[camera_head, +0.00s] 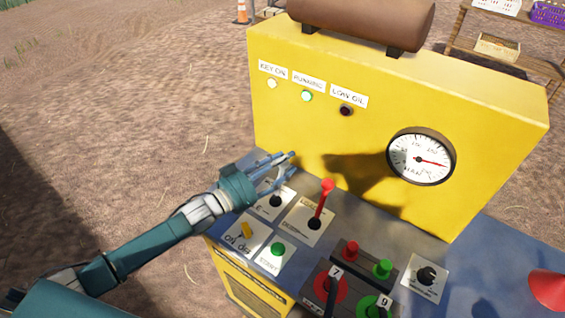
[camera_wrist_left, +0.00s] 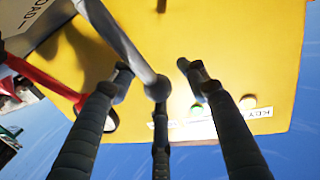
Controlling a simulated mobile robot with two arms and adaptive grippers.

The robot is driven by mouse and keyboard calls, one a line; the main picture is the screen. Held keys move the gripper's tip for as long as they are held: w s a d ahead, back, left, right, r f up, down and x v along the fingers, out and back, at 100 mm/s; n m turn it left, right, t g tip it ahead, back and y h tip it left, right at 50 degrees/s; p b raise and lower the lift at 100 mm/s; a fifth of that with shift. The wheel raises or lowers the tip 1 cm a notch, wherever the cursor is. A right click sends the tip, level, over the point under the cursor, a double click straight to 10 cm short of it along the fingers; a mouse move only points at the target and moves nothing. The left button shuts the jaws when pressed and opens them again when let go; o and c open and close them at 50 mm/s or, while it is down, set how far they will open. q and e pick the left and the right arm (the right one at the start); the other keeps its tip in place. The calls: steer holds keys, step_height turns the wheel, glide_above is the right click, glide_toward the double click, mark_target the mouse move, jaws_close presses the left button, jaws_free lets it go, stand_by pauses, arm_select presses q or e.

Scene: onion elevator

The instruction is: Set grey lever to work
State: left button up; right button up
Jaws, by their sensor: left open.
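The grey lever (camera_head: 279,181) stands on the control panel, partly hidden by my left gripper (camera_head: 281,161). Its base sits on a white label plate left of the red lever. In the left wrist view the grey lever (camera_wrist_left: 130,50) runs from the upper left, and its rounded end lies among the spread fingers of my left gripper (camera_wrist_left: 156,85). The fingers are open. I cannot tell whether any finger touches the lever. My right gripper is not in view.
The red lever (camera_head: 324,200) stands close to the right of the gripper. A yellow switch (camera_head: 248,230) and a green start button (camera_head: 278,249) lie in front. The yellow housing (camera_head: 320,140) rises behind, with lamps and a gauge (camera_head: 421,157). Left of the machine is open ground.

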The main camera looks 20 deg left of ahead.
arm_select(q)
steer(key=shift+s, duration=0.1)
steer(key=shift+s+a, duration=0.15)
steer(key=shift+s, duration=0.1)
steer(key=v, duration=1.1)
steer(key=shift+a, duration=0.2)
steer(key=shift+s, duration=0.1)
